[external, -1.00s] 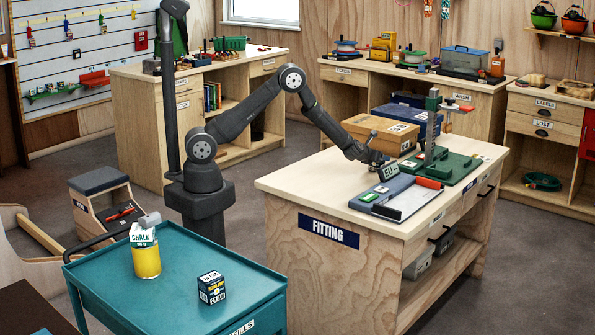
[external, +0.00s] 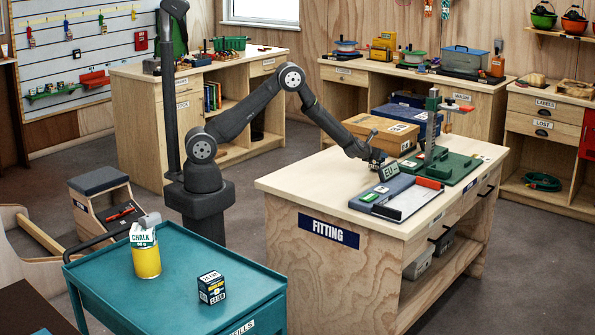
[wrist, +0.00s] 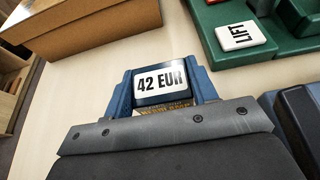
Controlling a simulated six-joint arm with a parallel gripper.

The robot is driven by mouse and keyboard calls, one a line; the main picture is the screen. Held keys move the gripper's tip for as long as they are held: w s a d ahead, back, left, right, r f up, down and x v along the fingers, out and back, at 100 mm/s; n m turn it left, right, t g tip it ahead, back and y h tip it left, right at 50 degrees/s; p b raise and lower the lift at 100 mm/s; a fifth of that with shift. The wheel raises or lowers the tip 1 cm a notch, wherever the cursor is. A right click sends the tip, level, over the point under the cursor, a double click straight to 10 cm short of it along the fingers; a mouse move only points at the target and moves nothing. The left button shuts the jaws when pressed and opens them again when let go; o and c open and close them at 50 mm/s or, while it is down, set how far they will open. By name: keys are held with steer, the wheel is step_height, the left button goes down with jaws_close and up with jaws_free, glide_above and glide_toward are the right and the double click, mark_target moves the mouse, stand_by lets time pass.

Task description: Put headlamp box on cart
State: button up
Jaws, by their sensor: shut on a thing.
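A small dark box with a white 42 EUR label (wrist: 160,82) sits between the fingers of my gripper (wrist: 163,88) in the wrist view. The blue fingers are shut on its sides. In the external view my gripper (external: 377,161) is low over the fitting bench, by the green stand; a label there (external: 389,173) is partly visible. I cannot tell if the box touches the bench. The teal cart (external: 195,275) stands at the front left.
The cart carries a yellow chalk bottle (external: 146,257) and a dark box (external: 211,288), with bare top around them. Near my gripper are a cardboard box (external: 381,133), a green stand (external: 443,164) and a grey-blue tray (external: 405,197). The bench's left part is bare.

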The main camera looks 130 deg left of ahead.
step_height(320, 180, up, 3)
steer(key=shift+r, duration=0.1)
steer(key=w+d+r, duration=0.5)
steer(key=d+r, duration=0.2)
steer(key=d, duration=0.3)
steer(key=shift+w, duration=0.35)
